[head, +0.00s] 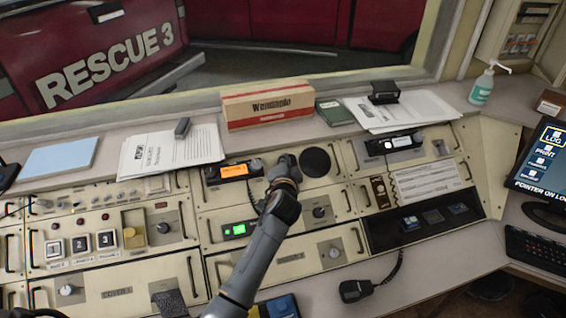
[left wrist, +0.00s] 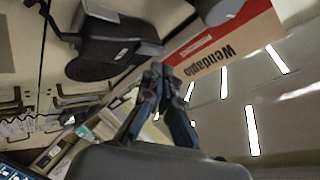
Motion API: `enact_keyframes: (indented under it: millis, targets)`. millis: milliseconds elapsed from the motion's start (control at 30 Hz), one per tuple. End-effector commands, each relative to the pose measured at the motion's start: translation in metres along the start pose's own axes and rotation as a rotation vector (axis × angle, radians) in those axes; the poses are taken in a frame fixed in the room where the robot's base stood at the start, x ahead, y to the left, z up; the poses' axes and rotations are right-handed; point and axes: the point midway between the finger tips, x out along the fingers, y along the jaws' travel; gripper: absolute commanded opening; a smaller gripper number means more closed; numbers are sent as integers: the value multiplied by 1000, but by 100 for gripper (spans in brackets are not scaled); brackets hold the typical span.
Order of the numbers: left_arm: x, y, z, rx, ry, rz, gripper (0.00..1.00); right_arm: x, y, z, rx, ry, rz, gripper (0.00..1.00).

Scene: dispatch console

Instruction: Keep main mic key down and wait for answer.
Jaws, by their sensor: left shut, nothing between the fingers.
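My left gripper (head: 285,164) reaches over the console face, between the radio with the orange display (head: 235,171) and a round black disc (head: 316,162). In the left wrist view its two fingers (left wrist: 161,72) are together and empty. That view also shows the black disc (left wrist: 92,66) with a dark labelled piece, apart from the fingertips in the picture. I cannot make out a key marked as the main mic's, nor whether any key is pressed. A black hand mic (head: 356,291) on a coiled cord lies at the front. My right gripper is not in view.
A red and cream box (head: 268,104) stands on the ledge behind the gripper, with papers (head: 170,150) to its left and more papers (head: 405,110) to its right. A monitor (head: 541,165) and keyboard (head: 540,250) stand at right.

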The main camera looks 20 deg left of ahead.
Motion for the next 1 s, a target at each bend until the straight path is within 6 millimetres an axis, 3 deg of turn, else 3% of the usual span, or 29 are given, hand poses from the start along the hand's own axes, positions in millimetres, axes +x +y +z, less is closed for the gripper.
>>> enact_keyframes:
  millis: [1000]
  targets:
    - [9, 6, 7, 0, 0, 0, 0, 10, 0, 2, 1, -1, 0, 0]
